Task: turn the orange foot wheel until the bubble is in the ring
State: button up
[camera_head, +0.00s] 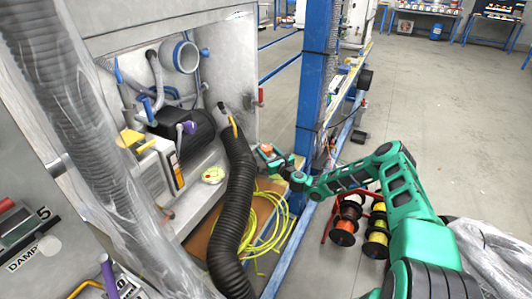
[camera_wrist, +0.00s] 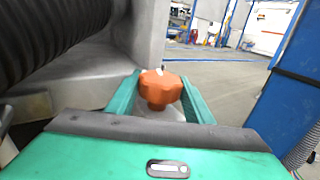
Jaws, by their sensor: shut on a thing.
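The orange foot wheel (camera_wrist: 161,86) is a lobed knob with a pale mark on top. It stands upright between the two green fingers of my gripper (camera_wrist: 160,96) in the wrist view. My gripper is shut on it. In the head view the foot wheel (camera_head: 265,148) is a small orange spot at the tip of my gripper (camera_head: 271,155), beside the black hose. A round yellow-green disc (camera_head: 213,175), which looks like the bubble level, lies on the grey ledge left of the hose. The bubble and ring are too small to make out.
A thick black corrugated hose (camera_head: 236,200) runs close left of my gripper. A blue post (camera_head: 314,80) stands behind it to the right. Yellow cable (camera_head: 268,222) lies coiled below. Cable reels (camera_head: 345,222) stand under my arm. Open floor is at the right.

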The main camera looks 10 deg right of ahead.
jog(key=shift+m+t+h, duration=0.4)
jog(key=shift+m+h, duration=1.3)
jog(key=shift+h, duration=0.9)
jog(key=shift+d+r, duration=0.1)
jog(key=o, duration=1)
jog(key=shift+o, duration=0.2)
jog(key=shift+a, duration=0.25)
jog(key=shift+y, duration=0.3)
jog(key=shift+n+y, duration=0.8)
jog(key=shift+y, duration=0.2)
jog(key=shift+d+n+g+y, duration=0.1)
jog(key=shift+n+g+y, duration=0.85)
jog(key=shift+n+y, duration=0.85)
jog(key=shift+d+n+g+y, duration=0.1)
jog(key=shift+n+g+y, duration=1)
jog(key=shift+y, duration=1.3)
